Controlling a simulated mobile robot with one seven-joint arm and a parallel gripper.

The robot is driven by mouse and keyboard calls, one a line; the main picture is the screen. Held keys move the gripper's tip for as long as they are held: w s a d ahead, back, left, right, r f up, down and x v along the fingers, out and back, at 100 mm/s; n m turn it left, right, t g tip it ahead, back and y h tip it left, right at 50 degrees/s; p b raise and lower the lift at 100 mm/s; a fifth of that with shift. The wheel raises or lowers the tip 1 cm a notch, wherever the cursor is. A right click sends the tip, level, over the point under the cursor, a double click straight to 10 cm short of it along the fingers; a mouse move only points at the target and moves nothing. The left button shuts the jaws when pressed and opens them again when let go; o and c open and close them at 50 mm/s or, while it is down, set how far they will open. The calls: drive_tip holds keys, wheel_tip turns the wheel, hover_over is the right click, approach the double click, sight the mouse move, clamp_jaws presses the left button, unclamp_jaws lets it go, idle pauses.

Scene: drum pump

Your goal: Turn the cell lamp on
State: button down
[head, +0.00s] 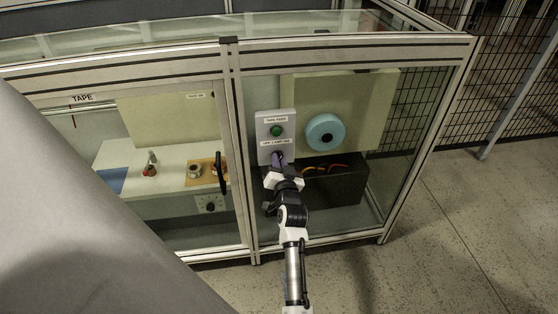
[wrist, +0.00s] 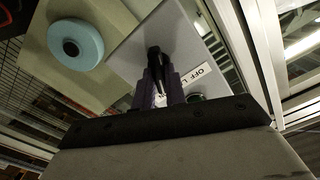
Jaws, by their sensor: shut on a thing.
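The lamp switch is a black lever (wrist: 154,58) on a light grey control box (head: 287,120), under a label that reads roughly "OFF LAMP ON". My gripper (head: 277,162) is at the lower part of this box and covers most of the switch in the head view. In the wrist view my gripper (wrist: 161,82) has its two purple fingers shut around the lever. The label (wrist: 197,73) is partly hidden there by the fingers. The exact lever angle is hard to tell. A green round button (head: 276,131) sits above the label, apart from my gripper.
A blue disc (head: 325,133) is mounted right of the box, above a dark bin (head: 335,180) with coloured pieces. An aluminium frame post (head: 238,150) stands left of the box. Left of it is a bench (head: 170,180) with small items and a dark upright handle (head: 221,172).

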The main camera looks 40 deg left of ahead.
drive_tip(key=shift+m, duration=0.4)
drive_tip(key=c, duration=1.4)
unclamp_jaws()
drive_tip(key=shift+c, duration=0.2)
drive_tip(key=b+v, duration=0.3)
drive_tip(key=v, duration=1)
drive_tip(key=shift+s+d+b, duration=0.25)
drive_tip(key=shift+d+b, duration=0.05)
drive_tip(key=shift+b, duration=0.05)
